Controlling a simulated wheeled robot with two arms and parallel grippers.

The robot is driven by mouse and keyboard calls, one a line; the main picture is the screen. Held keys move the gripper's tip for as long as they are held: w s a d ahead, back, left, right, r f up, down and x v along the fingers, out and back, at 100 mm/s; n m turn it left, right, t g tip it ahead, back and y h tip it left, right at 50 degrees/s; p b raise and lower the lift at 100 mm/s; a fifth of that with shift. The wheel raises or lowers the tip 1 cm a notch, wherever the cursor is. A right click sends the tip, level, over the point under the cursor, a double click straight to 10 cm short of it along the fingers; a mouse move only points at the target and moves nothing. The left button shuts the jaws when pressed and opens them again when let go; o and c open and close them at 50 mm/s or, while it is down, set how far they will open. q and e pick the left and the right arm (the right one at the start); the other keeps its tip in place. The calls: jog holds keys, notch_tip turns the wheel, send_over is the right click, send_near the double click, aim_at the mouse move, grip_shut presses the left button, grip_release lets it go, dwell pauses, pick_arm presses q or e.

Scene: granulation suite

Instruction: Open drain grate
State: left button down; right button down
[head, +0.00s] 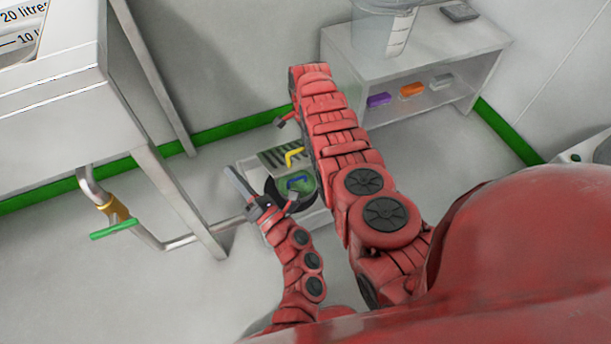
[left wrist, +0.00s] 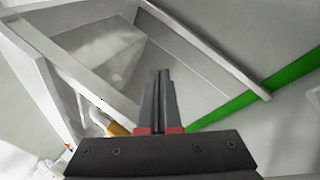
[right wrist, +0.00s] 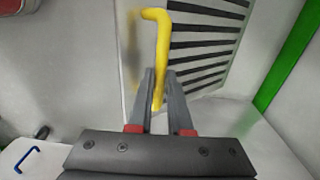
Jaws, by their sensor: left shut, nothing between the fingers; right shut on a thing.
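The slotted drain grate (head: 270,160) is low on the floor between the sink and the shelf; its slots also show in the right wrist view (right wrist: 205,45). A bent yellow handle (head: 293,156) is at the grate. My right gripper (right wrist: 160,85) is shut on the yellow handle (right wrist: 158,50); my right arm mostly hides this gripper in the head view. My left gripper (head: 230,172) is shut and empty, held left of the grate; it also shows in the left wrist view (left wrist: 161,75). I cannot tell how far the grate is tilted.
A shelf (head: 440,50) with coloured blocks stands behind right.

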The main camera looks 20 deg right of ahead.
jog(key=shift+w+a, duration=0.15)
jog(key=shift+a, duration=0.15)
pick_arm(q)
jog(key=s+d+f+n+g+h, duration=0.3)
jog(key=s+d+f+h, duration=0.1)
jog(key=d+f, duration=0.5)
jog(key=s+d+f+n+g+h, duration=0.35)
jog(key=d+f, duration=0.25)
jog(key=d, duration=0.5)
jog(key=w+f, duration=0.1)
jog(key=w, duration=0.9)
jog(key=shift+w+a+f, duration=0.15)
jog(key=shift+w+a, duration=0.05)
jog(key=shift+a, duration=0.05)
